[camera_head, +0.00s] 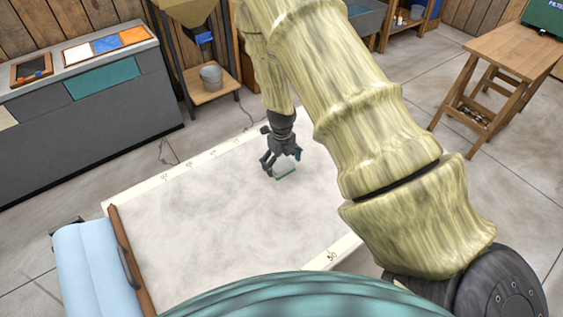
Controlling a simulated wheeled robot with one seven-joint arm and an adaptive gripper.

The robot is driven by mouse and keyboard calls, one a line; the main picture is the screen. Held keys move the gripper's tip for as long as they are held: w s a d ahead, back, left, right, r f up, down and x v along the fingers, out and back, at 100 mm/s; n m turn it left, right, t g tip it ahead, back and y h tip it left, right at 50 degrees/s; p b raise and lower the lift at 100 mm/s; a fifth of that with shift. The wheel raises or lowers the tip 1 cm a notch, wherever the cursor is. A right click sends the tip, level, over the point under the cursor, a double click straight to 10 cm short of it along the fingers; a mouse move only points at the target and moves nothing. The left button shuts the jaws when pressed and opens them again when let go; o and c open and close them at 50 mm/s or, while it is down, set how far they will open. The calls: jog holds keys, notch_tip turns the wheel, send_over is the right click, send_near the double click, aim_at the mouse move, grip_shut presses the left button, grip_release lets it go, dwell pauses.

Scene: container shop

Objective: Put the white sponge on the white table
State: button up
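The white table (215,210) is a wide, low surface with a mottled pale top and a scale marked along its edges. It fills the middle of the view. A small pale block with a green lower edge, which looks like the white sponge (286,173), is at the table's far right part. My gripper (283,165) points down right above it, with its dark fingers spread to either side. The fingers look apart and the block shows just below them. Whether they touch it is too small to tell.
A brown bar (132,262) and a light blue roll (95,270) line the table's left end. A grey counter (95,115) with coloured tiles stands at the back left. A bucket (211,78) sits on a stand behind. A wooden table (515,50) is at right.

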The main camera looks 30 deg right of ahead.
aim_at(282, 163)
jog(key=shift+r, duration=0.2)
notch_tip(282, 163, up, 12)
jog(key=b, duration=0.2)
jog(key=shift+b, duration=0.3)
jog(key=shift+f, duration=0.1)
dwell(0.6)
